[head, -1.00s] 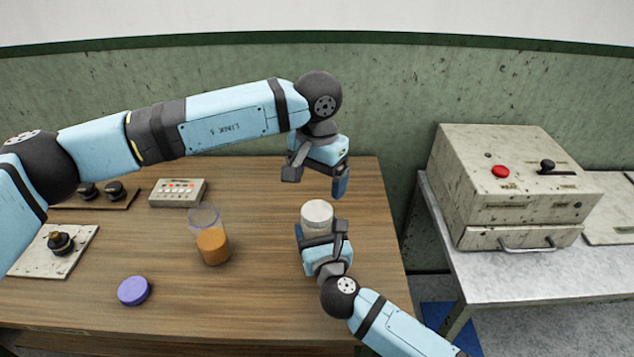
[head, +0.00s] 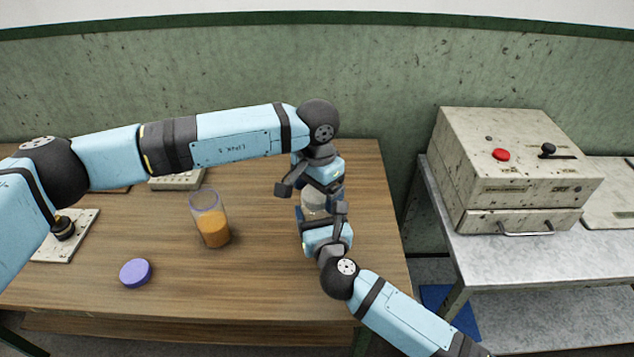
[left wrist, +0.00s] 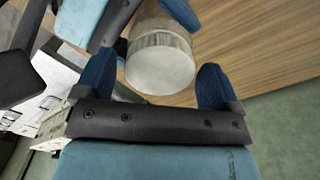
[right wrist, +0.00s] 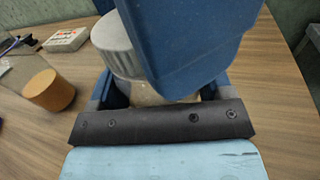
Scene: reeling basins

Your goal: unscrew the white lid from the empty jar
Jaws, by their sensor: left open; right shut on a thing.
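The empty jar with its white lid stands on the wooden table. In the head view the jar (head: 312,202) is mostly hidden between my grippers. The white lid (left wrist: 160,64) shows from above in the left wrist view, and the lid also shows in the right wrist view (right wrist: 112,40). My right gripper (head: 322,220) is shut on the jar's body, low and from the front. My left gripper (head: 310,190) is open above the jar, pointing down. Its fingers (left wrist: 158,85) are on either side of the lid in the left wrist view, apart from it.
A clear jar of orange contents (head: 211,220) stands left of the grippers, and a purple lid (head: 136,273) lies farther left. A control box (head: 178,180) sits behind. A machine with a red button (head: 510,170) stands on the right-hand bench. The front middle of the table is clear.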

